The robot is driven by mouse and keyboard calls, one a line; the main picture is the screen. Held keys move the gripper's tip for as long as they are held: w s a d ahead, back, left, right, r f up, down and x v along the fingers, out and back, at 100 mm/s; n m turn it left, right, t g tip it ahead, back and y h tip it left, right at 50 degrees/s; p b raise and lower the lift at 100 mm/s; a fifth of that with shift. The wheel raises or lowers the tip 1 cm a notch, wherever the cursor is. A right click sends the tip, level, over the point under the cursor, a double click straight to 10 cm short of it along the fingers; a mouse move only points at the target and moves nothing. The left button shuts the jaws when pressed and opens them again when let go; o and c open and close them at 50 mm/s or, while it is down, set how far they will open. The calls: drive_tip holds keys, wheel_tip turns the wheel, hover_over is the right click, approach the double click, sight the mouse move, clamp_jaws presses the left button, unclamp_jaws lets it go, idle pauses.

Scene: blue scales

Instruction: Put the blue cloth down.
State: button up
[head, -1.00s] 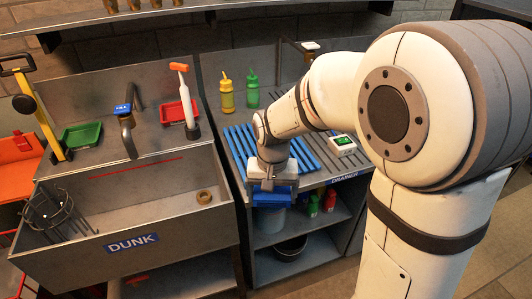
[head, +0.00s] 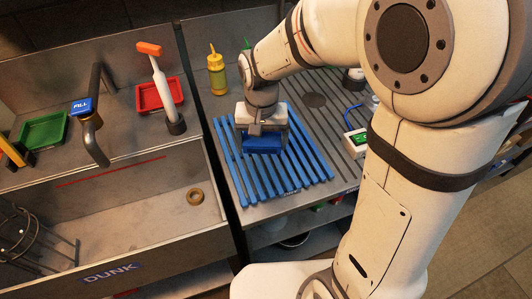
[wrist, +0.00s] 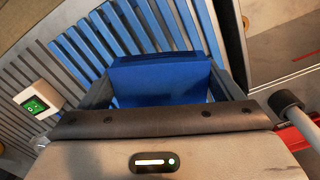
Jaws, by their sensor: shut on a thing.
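My gripper (head: 262,136) is shut on the blue cloth (head: 264,145), a folded dark blue block. It is over the blue slatted rack (head: 308,163) on the drainer. In the wrist view the cloth (wrist: 160,80) sits between the two fingers, with the blue slats (wrist: 103,38) beyond it. I cannot tell whether the cloth touches the slats.
The dunk sink (head: 130,195) lies to the left, with a tap (head: 93,130) and a ring (head: 195,195). A red tray (head: 158,95) and a yellow bottle (head: 216,74) stand behind.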

hover_over(264, 168)
wheel_tip(264, 168, down, 5)
drive_tip(key=shift+a+f, duration=0.1)
drive_tip(key=shift+s+f, duration=0.1)
drive_tip(key=shift+f, duration=1.6)
drive_tip(key=shift+f, duration=0.25)
drive_tip(key=o, duration=0.7)
drive_tip(key=shift+r, duration=0.1)
